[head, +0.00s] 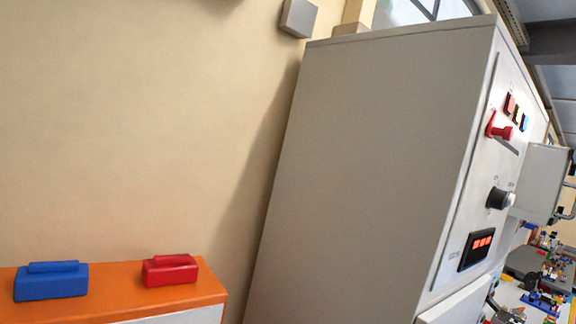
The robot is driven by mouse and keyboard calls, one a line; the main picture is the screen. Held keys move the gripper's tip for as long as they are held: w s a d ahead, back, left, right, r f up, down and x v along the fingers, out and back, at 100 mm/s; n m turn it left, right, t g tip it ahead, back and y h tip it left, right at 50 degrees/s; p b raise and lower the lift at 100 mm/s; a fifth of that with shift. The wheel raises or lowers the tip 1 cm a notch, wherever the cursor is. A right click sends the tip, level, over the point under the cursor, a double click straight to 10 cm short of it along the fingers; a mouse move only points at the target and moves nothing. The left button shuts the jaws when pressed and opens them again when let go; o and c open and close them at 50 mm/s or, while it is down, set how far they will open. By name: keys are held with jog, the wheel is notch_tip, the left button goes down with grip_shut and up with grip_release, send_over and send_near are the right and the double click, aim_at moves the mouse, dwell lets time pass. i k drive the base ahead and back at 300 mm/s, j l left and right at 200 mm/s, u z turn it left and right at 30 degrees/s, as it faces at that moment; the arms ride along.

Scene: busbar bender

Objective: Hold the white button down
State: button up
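A tall grey cabinet (375,165) fills the middle and right, with a control panel (463,215) on its narrow right face, seen at a steep angle. On the panel is a dark round control (494,198) with a pale, whitish end (509,199) sticking out to the right. I cannot tell whether this pale end is the white button or the tip of a knob. No other white button shows clearly. My gripper is not in view, and nothing is seen touching the panel.
The panel also has a red lever (499,130), small coloured parts (517,113) and a display with red digits (478,250). An orange-topped cabinet (120,300) at lower left bears a blue box (50,285) and a red box (170,271). A grey box (540,183) stands beyond the panel.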

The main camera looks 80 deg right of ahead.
aim_at(510, 200)
jog(key=z, duration=0.5)
jog(key=l+z, duration=0.15)
jog(key=z, duration=0.8)
jog(key=l+z, duration=0.1)
jog(key=z, duration=0.9)
jog(key=i+z, duration=0.1)
jog(key=z, duration=0.35)
